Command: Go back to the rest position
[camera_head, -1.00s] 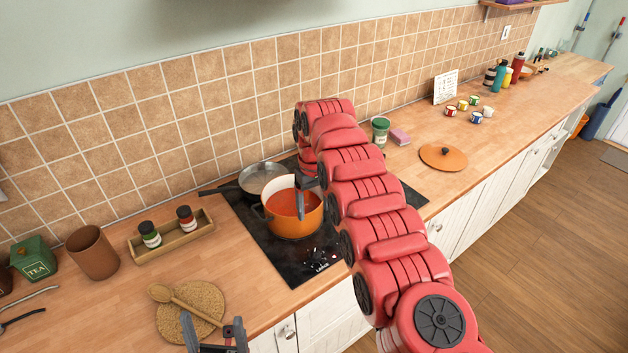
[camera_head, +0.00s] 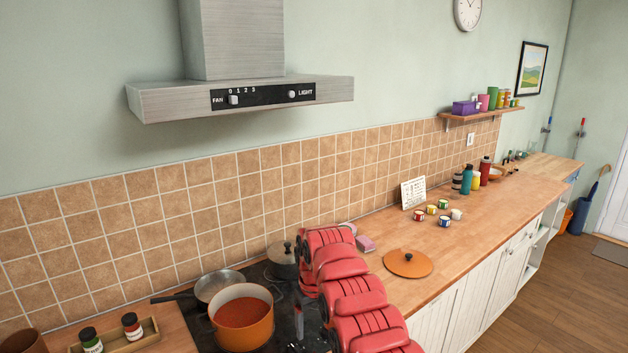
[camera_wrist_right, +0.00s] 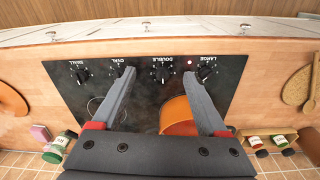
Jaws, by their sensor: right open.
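My right arm, red and segmented, reaches in from the bottom right of the head view. Its gripper (camera_head: 320,318) shows only partly there, to the right of the orange pot (camera_head: 258,335) of red sauce. In the right wrist view the gripper (camera_wrist_right: 158,74) is open, with nothing between its two grey fingers, above the black hob (camera_wrist_right: 140,80). The orange pot (camera_wrist_right: 178,115) lies below it, partly hidden by one finger. My left gripper is out of view.
A range hood (camera_head: 240,95) hangs above. An orange lid (camera_head: 408,264), several small cups (camera_head: 445,221) and bottles (camera_head: 476,178) are on the counter to the right. Counter space between them is clear.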

